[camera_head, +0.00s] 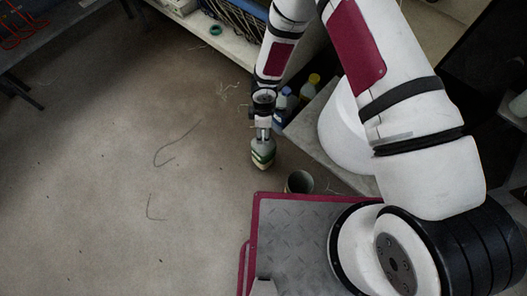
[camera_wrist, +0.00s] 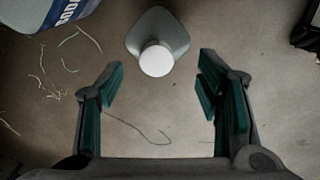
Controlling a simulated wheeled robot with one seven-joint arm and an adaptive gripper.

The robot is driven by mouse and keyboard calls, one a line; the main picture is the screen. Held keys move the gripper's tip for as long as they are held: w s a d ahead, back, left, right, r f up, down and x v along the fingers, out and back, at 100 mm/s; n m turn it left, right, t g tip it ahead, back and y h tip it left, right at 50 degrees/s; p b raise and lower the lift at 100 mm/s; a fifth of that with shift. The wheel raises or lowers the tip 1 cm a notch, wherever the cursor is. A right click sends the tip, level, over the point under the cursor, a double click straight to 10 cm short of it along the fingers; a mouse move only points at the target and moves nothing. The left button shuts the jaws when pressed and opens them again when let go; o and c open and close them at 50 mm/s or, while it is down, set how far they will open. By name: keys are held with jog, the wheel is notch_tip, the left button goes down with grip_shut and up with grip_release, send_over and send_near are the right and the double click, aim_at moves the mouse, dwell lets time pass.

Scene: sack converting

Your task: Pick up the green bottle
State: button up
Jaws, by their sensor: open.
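A grey-green bottle with a round white cap (camera_wrist: 157,38) stands at the top middle of the wrist view, seen from above. My gripper (camera_wrist: 161,82) is open. Its two green-padded fingers are spread to the left and right, just below the cap in that picture, with nothing between them. In the head view my gripper (camera_head: 263,154) hangs low over the floor, left of the grey bench corner. I cannot clearly pick out the same bottle there.
A container with a blue label (camera_wrist: 62,12) stands at the top left in the wrist view. A yellow-capped bottle (camera_head: 310,86) stands beside blue and white containers (camera_head: 284,101). An open dark cup (camera_head: 299,182) is just right of my gripper. The floor to the left is mostly clear.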

aim_at(263, 134)
jog(key=shift+w+f+b, duration=0.15)
jog(key=shift+f+b, duration=1.1)
jog(key=shift+f, duration=1.4)
grip_shut()
